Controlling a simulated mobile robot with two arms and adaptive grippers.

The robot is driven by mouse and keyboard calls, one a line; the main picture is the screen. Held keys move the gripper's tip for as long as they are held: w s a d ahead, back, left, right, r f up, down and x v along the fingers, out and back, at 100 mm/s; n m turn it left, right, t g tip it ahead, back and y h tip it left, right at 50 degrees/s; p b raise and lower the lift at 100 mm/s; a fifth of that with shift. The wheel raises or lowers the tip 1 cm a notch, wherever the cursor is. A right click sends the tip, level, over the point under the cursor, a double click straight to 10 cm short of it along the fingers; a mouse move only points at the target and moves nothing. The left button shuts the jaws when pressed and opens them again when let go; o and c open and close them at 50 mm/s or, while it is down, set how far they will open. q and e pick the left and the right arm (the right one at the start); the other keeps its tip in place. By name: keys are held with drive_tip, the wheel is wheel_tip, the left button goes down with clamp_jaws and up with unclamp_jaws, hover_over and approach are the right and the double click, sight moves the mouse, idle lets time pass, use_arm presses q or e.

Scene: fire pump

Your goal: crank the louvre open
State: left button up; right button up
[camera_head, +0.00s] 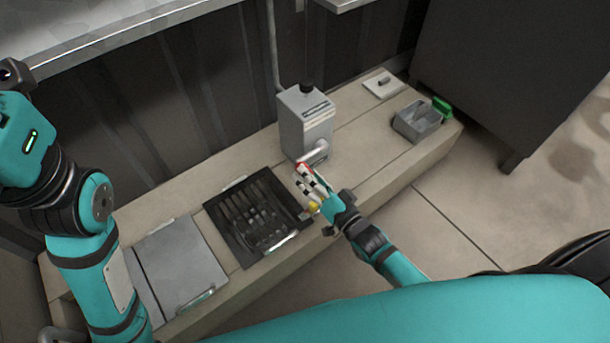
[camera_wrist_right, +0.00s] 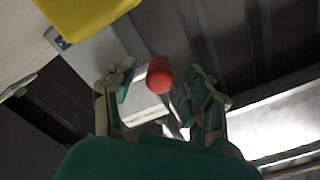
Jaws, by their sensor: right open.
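A grey gearbox (camera_head: 304,125) stands upright on the long bench, with a pale crank arm (camera_head: 316,152) low on its front. The crank's red knob (camera_head: 302,167) is at my right gripper (camera_head: 308,180), largely hidden by the fingers. In the right wrist view the red knob (camera_wrist_right: 159,75) shows between the two spread fingers of my right gripper (camera_wrist_right: 160,88), with visible gaps on both sides. The gripper is open. The louvre (camera_head: 258,218) is a dark slatted panel set in the bench, left of the gearbox. My left arm shows at left, but its gripper is not visible.
A grey lidded panel (camera_head: 177,265) lies left of the louvre. An open grey box (camera_head: 417,122) with a green item (camera_head: 441,108) and a small white plate (camera_head: 383,86) sit on the right. A yellow object (camera_wrist_right: 85,12) is close in the wrist view. The bench right of the gearbox has bare room.

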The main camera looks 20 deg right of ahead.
drive_tip(key=shift+x, duration=1.15)
clamp_jaws()
